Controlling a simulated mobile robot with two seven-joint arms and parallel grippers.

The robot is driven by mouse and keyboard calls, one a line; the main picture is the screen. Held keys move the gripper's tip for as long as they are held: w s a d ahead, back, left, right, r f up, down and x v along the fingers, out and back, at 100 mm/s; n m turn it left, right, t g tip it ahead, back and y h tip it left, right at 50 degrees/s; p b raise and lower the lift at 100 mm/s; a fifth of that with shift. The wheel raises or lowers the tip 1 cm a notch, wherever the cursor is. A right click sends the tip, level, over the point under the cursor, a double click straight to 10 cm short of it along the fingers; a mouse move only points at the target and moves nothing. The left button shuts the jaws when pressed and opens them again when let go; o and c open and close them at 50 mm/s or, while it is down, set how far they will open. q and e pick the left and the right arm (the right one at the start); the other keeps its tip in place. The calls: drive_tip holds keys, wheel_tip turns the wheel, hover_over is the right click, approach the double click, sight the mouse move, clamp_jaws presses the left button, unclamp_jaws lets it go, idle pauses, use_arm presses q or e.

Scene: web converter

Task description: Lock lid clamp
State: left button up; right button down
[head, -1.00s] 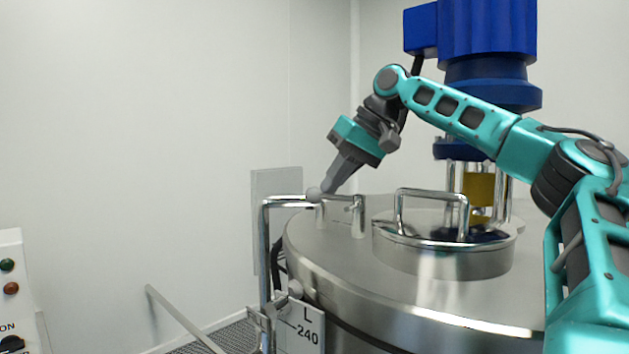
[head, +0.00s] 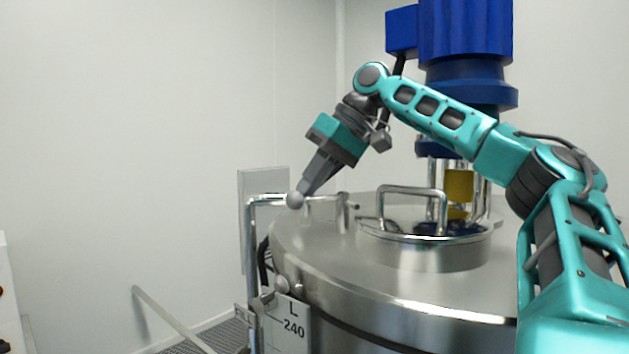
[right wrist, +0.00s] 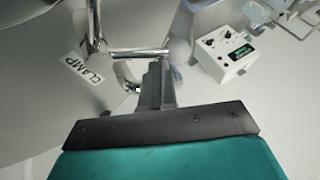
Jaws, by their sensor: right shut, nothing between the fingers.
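The lid clamp at the tank's left side shows as a bent metal bar (head: 251,235) with a post (head: 342,212) on the lid. A grey ball knob (head: 295,200) is at my right gripper (head: 302,194), which is shut with nothing between its fingers. The gripper points down and left, its tips at or touching the knob; exact contact is unclear. In the right wrist view, the fingers (right wrist: 156,84) are together beside a metal rod (right wrist: 138,53), and a white CLAMP label (right wrist: 84,69) is at left. The steel lid (head: 400,288) lies on the tank. My left gripper is out of view.
A handled hatch (head: 420,258) and a blue motor (head: 464,45) stand on the lid, right of the clamp. A white control box (right wrist: 228,50) shows in the right wrist view. A slanted rail (head: 170,318) is at lower left. Space left of the tank is open.

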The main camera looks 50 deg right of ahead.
drive_tip(key=shift+s+a+f, duration=0.15)
drive_tip(key=shift+s+a, duration=0.35)
drive_tip(key=shift+a, duration=0.15)
drive_tip(key=shift+s, duration=0.1)
idle(1.2)
drive_tip(key=v, duration=1.3)
drive_tip(key=shift+d, duration=0.25)
